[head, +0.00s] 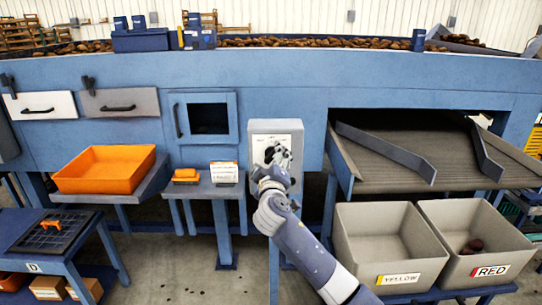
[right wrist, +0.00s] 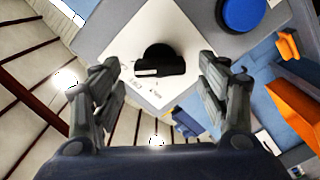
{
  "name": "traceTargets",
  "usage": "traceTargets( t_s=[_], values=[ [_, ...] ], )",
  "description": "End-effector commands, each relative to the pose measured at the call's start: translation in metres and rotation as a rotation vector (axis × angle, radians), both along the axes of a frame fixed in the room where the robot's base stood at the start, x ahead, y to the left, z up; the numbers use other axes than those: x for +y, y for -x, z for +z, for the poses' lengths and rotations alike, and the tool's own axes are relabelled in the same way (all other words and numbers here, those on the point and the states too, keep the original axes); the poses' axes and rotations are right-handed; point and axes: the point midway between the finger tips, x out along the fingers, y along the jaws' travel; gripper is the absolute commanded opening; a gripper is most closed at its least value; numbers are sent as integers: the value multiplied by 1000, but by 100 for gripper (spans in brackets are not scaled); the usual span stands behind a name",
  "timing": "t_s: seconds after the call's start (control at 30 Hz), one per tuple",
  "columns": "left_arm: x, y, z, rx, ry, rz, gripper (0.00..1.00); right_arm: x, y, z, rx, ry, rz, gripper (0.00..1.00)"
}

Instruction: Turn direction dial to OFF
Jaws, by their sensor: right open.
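The direction dial (right wrist: 160,58) is a black round knob with a raised grip bar and a white mark, on a white label plate (right wrist: 125,45). The print on the plate is too small to read in the right wrist view. In the head view, the grey control box (head: 257,127) carries this plate, and my right gripper mostly hides the dial. My right gripper (head: 279,154) is open in front of the box. In the right wrist view its two fingers (right wrist: 160,78) stand apart, one on each side of the dial, with nothing visible between them touching it. My left gripper is not in view.
A blue round button (right wrist: 240,13) sits on the same box beside the plate. Left of the box stand a small shelf (head: 209,189) and an orange tray (head: 105,168). To the right are a sloped chute (head: 400,165) and grey YELLOW (head: 385,246) and RED (head: 483,240) bins.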

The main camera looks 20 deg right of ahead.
Motion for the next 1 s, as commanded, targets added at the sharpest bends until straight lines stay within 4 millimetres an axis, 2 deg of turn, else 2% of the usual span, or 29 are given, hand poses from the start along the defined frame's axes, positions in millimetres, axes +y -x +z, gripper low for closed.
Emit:
traceTargets(
  t_s=[0.2, 0.57, 0.77, 1.0],
  values=[
    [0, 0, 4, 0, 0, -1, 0, -4, -14, 0, 0, 1, 0, 68],
    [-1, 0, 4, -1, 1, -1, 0, -5, -17, 0, 0, 0, 0, 68],
    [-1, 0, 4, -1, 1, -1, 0, -5, -17, 0, 1, 0, 1, 25],
    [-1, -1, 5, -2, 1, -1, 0, -5, -17, 0, 2, 5, 1, 24]
  ],
)
